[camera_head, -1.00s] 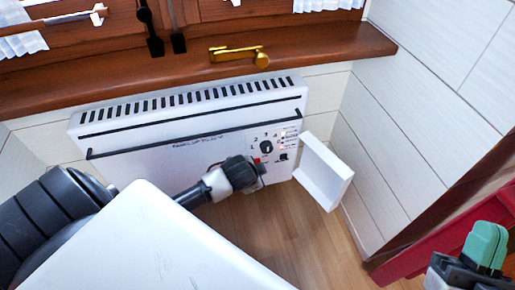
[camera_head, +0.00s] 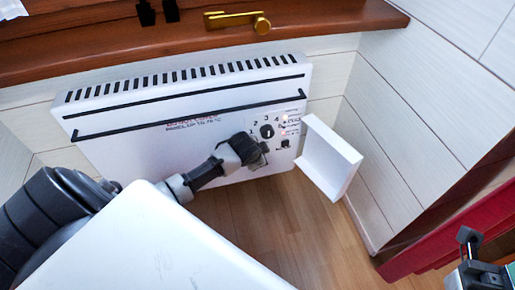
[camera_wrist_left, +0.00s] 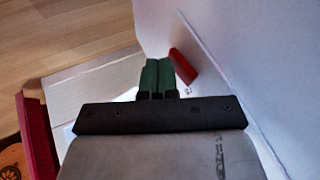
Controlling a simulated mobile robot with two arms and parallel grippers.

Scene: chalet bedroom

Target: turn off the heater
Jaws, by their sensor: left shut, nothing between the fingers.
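The white heater (camera_head: 130,143) hangs on the wall under the window sill. Its control panel at the right end has a black dial (camera_head: 267,131), small reddish lights (camera_head: 284,132) and a small dark control (camera_head: 285,143). My left gripper (camera_head: 265,152) is in front of the panel, just below the dial. In the left wrist view its green fingers (camera_wrist_left: 158,68) are shut and empty. A red switch-like piece (camera_wrist_left: 183,66) stands on the white surface just right of the fingertips; contact cannot be told. My right gripper (camera_head: 470,250) is at the bottom right edge, partly cut off.
An open white flap (camera_head: 330,160) stands out right of the panel. The wooden sill (camera_head: 130,48) with a brass handle (camera_head: 238,20) runs above. White plank wall (camera_head: 420,110) and red furniture (camera_head: 440,240) are at the right. Wood floor (camera_head: 270,215) is clear below.

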